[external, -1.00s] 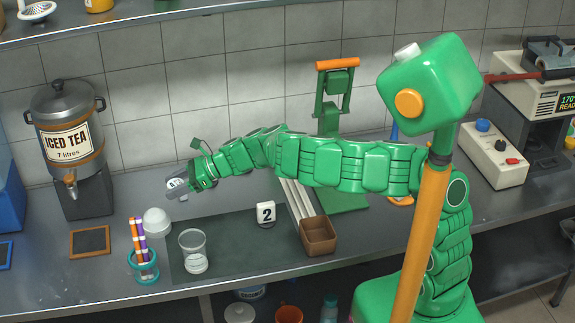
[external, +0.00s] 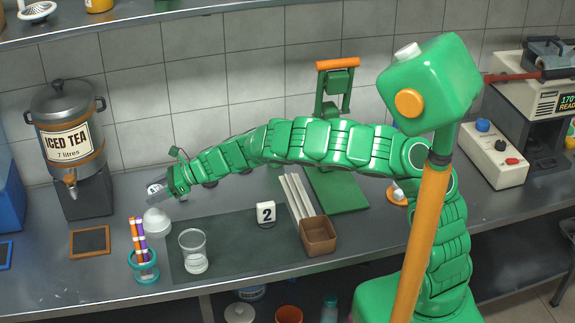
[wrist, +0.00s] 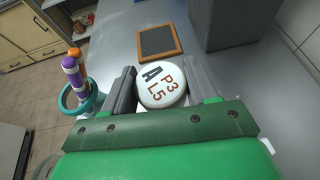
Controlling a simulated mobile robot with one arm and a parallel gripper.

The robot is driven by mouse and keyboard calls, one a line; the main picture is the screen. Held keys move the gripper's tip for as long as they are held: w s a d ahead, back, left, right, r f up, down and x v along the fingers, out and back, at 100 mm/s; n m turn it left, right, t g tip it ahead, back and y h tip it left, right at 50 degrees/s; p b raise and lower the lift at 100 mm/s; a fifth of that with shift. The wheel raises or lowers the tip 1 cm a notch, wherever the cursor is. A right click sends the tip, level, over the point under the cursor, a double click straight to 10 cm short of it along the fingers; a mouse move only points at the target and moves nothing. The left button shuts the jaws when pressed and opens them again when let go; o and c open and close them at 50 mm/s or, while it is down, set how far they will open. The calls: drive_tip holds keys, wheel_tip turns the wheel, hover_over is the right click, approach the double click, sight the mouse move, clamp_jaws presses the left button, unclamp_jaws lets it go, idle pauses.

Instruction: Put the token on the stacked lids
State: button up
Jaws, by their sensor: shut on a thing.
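My gripper (external: 158,187) is shut on a round white token, which shows in the wrist view (wrist: 161,86) between the two grey fingers with dark and red letters and digits on its face. In the external view the fingers partly cover the token. A rounded white stack (external: 157,221), which looks like the stacked lids, stands on the counter just below my gripper in the picture, near the mat's left edge. The token appears above the counter, apart from the stack. I cannot make out the stack in the wrist view.
A teal holder with pens (external: 144,267) stands in front of the white stack, a clear beaker (external: 194,252) to its right. A framed slate (external: 90,242) and an iced tea dispenser (external: 67,135) are left. A "2" block (external: 266,213) and brown box (external: 318,236) are right.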

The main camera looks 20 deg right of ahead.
sight(153, 212)
drive_tip(key=shift+w+a+f, duration=0.3)
drive_tip(key=shift+a+f, duration=0.05)
drive_tip(key=shift+f, duration=0.25)
drive_tip(key=shift+w+a+f, duration=0.3)
drive_tip(key=shift+a+f, duration=0.1)
drive_tip(key=shift+f, duration=0.15)
drive_tip(key=shift+w+a+f, duration=0.3)
drive_tip(key=shift+a+f, duration=0.05)
drive_tip(key=shift+f, duration=1.8)
drive_tip(key=shift+f, duration=0.1)
drive_tip(key=o, duration=1)
drive_tip(key=shift+o, duration=0.2)
drive_tip(key=shift+v, duration=1)
drive_tip(key=v, duration=1)
drive_tip(key=shift+r, duration=0.2)
